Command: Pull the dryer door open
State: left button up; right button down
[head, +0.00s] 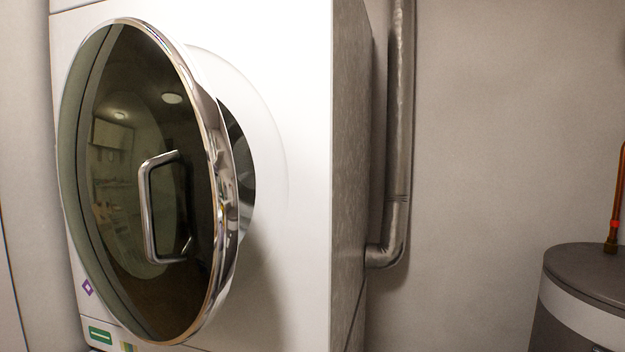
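The dryer door (205,230) is a large round dark-glass door with a chrome rim, on the front of a white dryer (300,70). It stands ajar: its right edge is swung out from the dryer front, and part of the dark drum opening (240,150) shows behind it. A chrome D-shaped handle (149,210) sits upright on the door's glass. Neither of my grippers is in the head view, and nothing touches the door or the handle.
A metal duct pipe (399,130) runs down the wall right of the dryer and bends into its side. A grey cylindrical tank (590,290) with a copper pipe (617,195) stands at the lower right. Bare wall (500,130) lies between them.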

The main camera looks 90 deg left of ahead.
aim_at(148, 193)
jog(key=u, duration=3.8)
jog(key=i+l+z, duration=0.1)
jog(key=i+z, duration=0.15)
